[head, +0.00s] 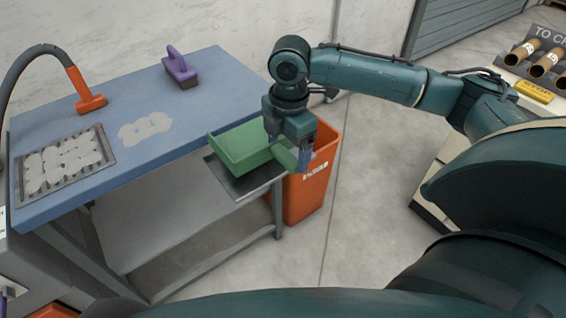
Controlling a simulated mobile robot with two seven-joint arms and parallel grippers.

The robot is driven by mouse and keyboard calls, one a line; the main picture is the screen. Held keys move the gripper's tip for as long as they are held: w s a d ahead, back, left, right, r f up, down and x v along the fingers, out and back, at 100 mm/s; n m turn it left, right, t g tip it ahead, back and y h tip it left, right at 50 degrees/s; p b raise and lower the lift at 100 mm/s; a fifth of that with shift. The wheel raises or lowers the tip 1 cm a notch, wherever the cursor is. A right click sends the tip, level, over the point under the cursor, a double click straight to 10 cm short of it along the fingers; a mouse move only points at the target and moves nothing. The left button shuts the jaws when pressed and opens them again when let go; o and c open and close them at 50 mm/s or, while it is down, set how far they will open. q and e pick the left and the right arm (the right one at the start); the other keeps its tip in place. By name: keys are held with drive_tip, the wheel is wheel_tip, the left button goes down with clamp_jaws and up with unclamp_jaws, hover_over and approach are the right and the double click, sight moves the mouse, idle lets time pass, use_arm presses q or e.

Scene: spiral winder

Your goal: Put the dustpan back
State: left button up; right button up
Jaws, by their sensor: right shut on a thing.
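The green dustpan (240,146) is at the right end of the blue bench, its open tray facing up. My right gripper (304,160) is shut on the dustpan at its right end, where the fingers hide part of it. The dustpan is over a dark flat plate (240,186) at the bench's front right edge; I cannot tell whether the two touch. My left gripper is out of view.
An orange bin (305,196) stands just right of the bench. On the blue bench top (195,115) are a purple brush (180,68), an orange hose nozzle (90,103), a grate (62,165) with pale patches and a pale dust patch (146,127). Floor (370,230) right of the bin is clear.

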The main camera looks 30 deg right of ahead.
wheel_tip(320, 180, down, 5)
drive_tip(key=shift+r+b, duration=0.1)
drive_tip(key=shift+b, duration=0.2)
drive_tip(key=shift+f, duration=0.25)
drive_tip(key=o, duration=1.1)
drive_tip(key=shift+c, duration=0.2)
